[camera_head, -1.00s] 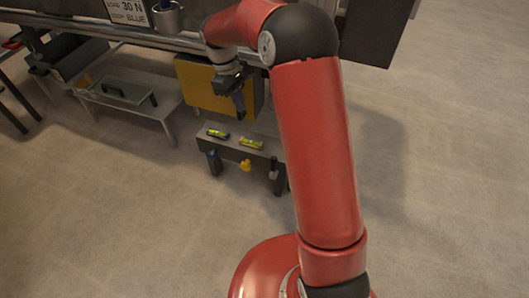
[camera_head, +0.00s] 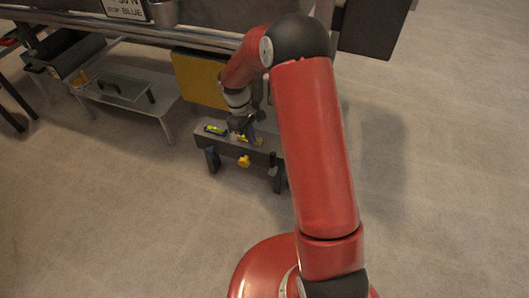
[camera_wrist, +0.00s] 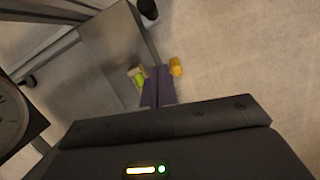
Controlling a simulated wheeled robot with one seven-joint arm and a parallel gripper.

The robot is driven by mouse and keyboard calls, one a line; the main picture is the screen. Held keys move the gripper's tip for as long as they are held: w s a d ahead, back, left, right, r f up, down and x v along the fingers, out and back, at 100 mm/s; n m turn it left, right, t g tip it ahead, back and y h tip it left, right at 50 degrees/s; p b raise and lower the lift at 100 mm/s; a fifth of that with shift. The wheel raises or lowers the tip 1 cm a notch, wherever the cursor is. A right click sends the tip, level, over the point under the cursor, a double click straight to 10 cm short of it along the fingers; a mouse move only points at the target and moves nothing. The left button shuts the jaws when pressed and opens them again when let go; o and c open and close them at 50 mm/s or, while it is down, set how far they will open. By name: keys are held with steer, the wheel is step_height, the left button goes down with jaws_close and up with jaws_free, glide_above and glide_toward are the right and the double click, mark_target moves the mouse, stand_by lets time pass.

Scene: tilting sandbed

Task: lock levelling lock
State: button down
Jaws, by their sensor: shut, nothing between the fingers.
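A low dark bench (camera_head: 193,137) carries a yellow knob (camera_head: 243,161) on its front face, which looks like the levelling lock. The same yellow piece shows in the wrist view (camera_wrist: 176,66), just beyond and to the right of my fingertips. A green spirit level (camera_head: 215,130) lies on the left of the bench top. A second level is mostly hidden behind my gripper (camera_head: 252,139). My gripper is shut and empty, pointing down above the bench, apart from the yellow knob. In the wrist view its purple fingers (camera_wrist: 158,85) lie together beside a green vial (camera_wrist: 139,80).
A blue-black knob (camera_head: 211,153) and a dark knob (camera_head: 272,160) flank the yellow one. A yellow panel (camera_head: 196,80) stands behind the bench under the large table edge. A low grey table (camera_head: 165,108) is to the left. Floor in front is clear.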

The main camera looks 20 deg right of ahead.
mark_target(273, 164)
steer(key=s+d+f, duration=0.3)
steer(key=f, duration=0.1)
steer(key=shift+s+d+f, duration=0.3)
steer(key=shift+s, duration=0.1)
steer(key=shift+s+d+r+y, duration=0.15)
steer(key=shift+d+y, duration=0.1)
steer(key=shift+y, duration=0.05)
